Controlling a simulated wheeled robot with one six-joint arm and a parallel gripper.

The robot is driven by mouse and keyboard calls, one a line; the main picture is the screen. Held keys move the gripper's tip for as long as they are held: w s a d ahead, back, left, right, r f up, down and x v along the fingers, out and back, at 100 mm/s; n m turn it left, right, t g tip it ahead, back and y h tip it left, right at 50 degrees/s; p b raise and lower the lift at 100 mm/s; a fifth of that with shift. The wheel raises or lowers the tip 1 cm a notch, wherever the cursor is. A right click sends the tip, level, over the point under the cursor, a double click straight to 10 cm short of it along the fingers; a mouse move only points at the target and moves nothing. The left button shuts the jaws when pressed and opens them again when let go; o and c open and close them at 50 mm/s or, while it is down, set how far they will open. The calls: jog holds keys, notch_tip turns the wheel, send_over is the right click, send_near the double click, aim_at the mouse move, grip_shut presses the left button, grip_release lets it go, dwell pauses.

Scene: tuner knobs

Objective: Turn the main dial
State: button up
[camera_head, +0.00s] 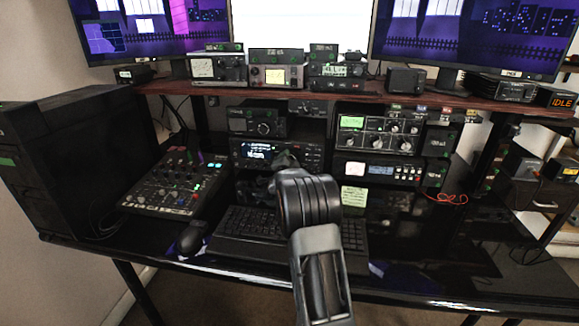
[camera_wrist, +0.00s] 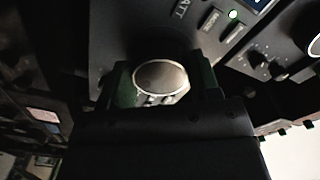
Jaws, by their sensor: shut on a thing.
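The main dial (camera_wrist: 160,76) shows in the wrist view as a round knob with a grey face and a bright rim, on a dark radio front panel. My gripper (camera_wrist: 163,88) is shut on it, with one finger on each side. In the head view my gripper (camera_head: 284,162) reaches the front of a black radio (camera_head: 258,150) with a lit display, at the middle of the desk. The arm and gripper hide the dial there. The dial's turn angle cannot be told.
A keyboard (camera_head: 250,223) lies below my arm, with a mouse (camera_head: 190,238) and a mixer (camera_head: 172,184) to the left. Other radios with knobs (camera_head: 378,137) stand to the right. A shelf (camera_head: 290,90) runs above. An orange sign (camera_head: 562,102) reads IDLE at the far right.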

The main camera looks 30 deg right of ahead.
jog(key=m+b, duration=0.4)
jog(key=b, duration=0.1)
jog(key=shift+f, duration=0.2)
jog(key=shift+r+m+b, duration=0.2)
jog(key=shift+m+b, duration=1.1)
jog(key=shift+b, duration=0.25)
jog(key=o, duration=0.9)
jog(key=shift+a, duration=0.1)
jog(key=v, duration=1.3)
jog(key=shift+s+a+r+p, duration=0.1)
jog(key=shift+s+a+p, duration=0.1)
jog(key=shift+s+p, duration=0.2)
